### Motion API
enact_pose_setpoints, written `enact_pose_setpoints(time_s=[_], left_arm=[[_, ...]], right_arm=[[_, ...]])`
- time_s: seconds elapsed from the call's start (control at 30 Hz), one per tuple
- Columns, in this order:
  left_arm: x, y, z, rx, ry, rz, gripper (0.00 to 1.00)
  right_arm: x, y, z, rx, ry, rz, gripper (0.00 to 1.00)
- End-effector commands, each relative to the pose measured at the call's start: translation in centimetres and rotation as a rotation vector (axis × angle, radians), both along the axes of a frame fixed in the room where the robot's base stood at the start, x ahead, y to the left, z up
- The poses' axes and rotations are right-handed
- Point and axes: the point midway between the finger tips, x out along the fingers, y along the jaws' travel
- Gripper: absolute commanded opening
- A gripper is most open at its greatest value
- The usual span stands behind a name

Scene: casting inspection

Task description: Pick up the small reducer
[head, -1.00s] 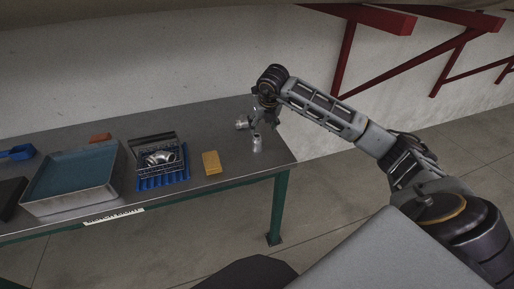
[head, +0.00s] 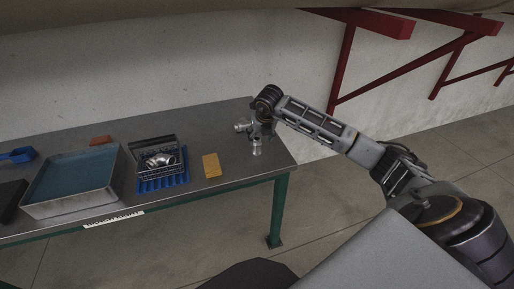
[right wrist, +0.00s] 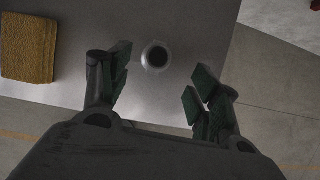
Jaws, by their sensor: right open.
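The small reducer (head: 256,149) is a short silvery metal piece standing upright near the right end of the grey table. In the right wrist view it shows from above as a ring with a dark round opening (right wrist: 156,57). My right gripper (head: 262,129) is directly above it in the head view and hides its top. In the right wrist view the open fingers (right wrist: 158,80) are apart, one on either side of the reducer, with a gap to it on both sides. My left gripper is not in view.
A yellow-brown block (head: 211,166) lies left of the reducer. Further left are a wire basket (head: 158,176) with metal fittings on a blue mat, and a metal tray (head: 73,207) with a blue inside. The table's right edge is close to the reducer.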

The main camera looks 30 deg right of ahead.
Motion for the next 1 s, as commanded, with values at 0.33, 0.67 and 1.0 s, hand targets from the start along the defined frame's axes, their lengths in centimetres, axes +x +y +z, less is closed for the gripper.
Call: enact_pose_setpoints(time_s=[0.33, 0.67, 1.0], left_arm=[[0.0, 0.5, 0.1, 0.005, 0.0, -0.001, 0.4], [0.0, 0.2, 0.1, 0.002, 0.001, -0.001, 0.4], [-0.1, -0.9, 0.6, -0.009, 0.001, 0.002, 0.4]], right_arm=[[0.7, -0.2, -1.8, -0.001, 0.0, 0.0, 0.62], [0.8, -0.2, -2.0, 0.0, 0.0, -0.001, 0.62], [2.0, 0.0, -4.7, 0.0, 0.001, -0.001, 0.62]])
